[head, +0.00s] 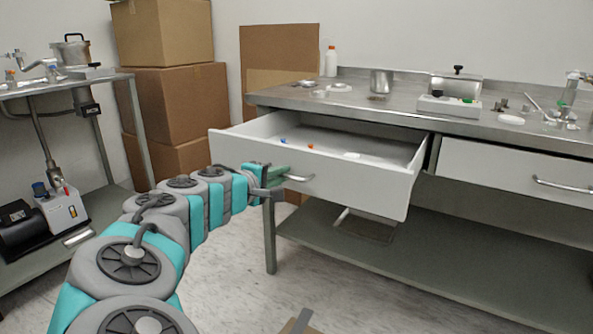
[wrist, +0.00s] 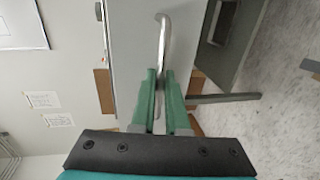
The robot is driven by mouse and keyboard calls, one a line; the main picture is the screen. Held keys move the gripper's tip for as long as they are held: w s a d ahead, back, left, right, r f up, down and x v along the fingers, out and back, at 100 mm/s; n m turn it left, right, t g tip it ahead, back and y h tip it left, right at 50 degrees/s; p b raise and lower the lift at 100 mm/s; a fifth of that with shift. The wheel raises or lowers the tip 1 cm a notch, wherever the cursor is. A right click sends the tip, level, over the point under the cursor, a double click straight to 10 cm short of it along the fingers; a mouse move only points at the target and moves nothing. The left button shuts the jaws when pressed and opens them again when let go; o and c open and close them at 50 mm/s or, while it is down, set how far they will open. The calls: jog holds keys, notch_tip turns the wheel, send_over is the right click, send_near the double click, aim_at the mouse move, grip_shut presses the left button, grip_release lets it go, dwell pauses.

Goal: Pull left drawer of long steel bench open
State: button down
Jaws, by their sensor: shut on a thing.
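The long steel bench (head: 400,100) stands at the right in the head view. Its left drawer (head: 340,180) is pulled well out, and small orange, blue and white items lie inside. My gripper (head: 283,177) is at the left end of that drawer's metal handle (head: 300,179). In the wrist view the green fingers (wrist: 160,80) are shut around the handle bar (wrist: 163,45), with the pale drawer front (wrist: 135,40) behind. The right drawer (head: 520,175) is closed. The fingers' exact contact is partly hidden in the head view.
Cardboard boxes (head: 165,100) are stacked behind, left of the bench. A steel side table (head: 60,85) with equipment stands at the far left. The bench's lower shelf (head: 400,255) runs beneath the drawers. Floor (head: 230,290) in front is mostly clear.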

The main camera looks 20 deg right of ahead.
jog(key=f+b+v, duration=0.1)
jog(key=v, duration=0.6)
jog(key=shift+s+a+f, duration=0.2)
jog(key=shift+a+f, duration=0.05)
jog(key=shift+f, duration=0.05)
jog(key=c, duration=1.2)
grip_release()
jog(key=shift+a, duration=0.1)
